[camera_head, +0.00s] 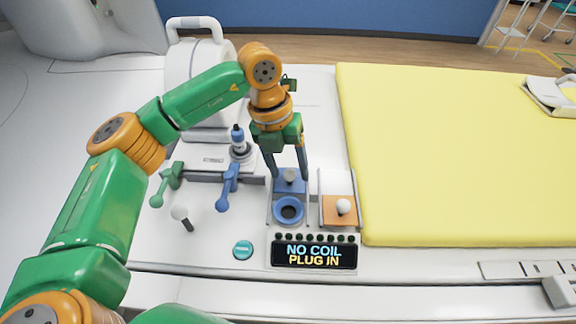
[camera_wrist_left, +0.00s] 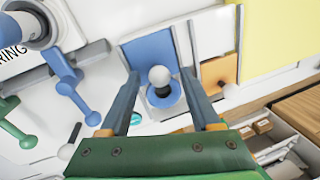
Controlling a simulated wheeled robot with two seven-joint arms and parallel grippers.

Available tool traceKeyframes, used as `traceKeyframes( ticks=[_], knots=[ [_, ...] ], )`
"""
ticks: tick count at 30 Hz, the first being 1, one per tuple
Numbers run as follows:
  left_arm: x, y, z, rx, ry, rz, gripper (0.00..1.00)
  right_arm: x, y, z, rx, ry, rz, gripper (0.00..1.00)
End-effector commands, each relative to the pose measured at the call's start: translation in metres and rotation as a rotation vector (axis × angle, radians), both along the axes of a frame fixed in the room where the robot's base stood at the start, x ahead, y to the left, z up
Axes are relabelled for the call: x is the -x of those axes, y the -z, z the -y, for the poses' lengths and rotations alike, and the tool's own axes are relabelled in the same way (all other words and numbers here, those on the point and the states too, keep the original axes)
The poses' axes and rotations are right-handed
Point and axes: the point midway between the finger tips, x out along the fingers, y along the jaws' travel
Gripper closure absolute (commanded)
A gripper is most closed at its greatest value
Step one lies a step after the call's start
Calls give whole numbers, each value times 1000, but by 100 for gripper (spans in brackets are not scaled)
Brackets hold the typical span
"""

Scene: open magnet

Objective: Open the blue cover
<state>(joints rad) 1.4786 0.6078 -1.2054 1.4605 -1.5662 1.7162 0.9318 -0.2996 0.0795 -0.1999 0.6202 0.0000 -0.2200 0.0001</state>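The blue cover (camera_head: 290,188) is a flat blue plate with a grey-white knob (camera_wrist_left: 159,76). It sits at the back of its slot, and a blue round socket (camera_head: 288,211) with a dark hole shows in front of it. In the wrist view the blue plate (camera_wrist_left: 152,48) lies beyond the knob, and the socket's ring is partly hidden behind the knob. My left gripper (camera_head: 288,176) points down over the cover. Its fingers (camera_wrist_left: 159,75) are apart, one on each side of the knob, with gaps visible. My right gripper is not in view.
An orange cover (camera_head: 332,216) with a white knob lies right of the blue slot. Blue (camera_head: 227,188) and green (camera_head: 165,184) levers and a white-knobbed stick (camera_head: 181,212) stand left. A display (camera_head: 314,254) reading "NO COIL PLUG IN" is in front. A yellow mat (camera_head: 450,150) fills the right.

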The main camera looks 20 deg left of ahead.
Motion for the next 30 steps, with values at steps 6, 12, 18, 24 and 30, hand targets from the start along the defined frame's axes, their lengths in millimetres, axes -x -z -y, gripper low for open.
traceKeyframes(
  ticks=[6,12,18,24,30],
  knots=[
    [0,-2,0,0,0,0,36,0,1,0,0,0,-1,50],
    [0,-41,-8,1,-2,4,36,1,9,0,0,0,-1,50],
    [1,-68,-13,0,0,2,36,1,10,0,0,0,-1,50],
    [2,-70,-14,0,0,-1,36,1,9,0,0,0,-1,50],
    [2,-70,-14,0,0,-1,36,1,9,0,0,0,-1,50]
  ],
)
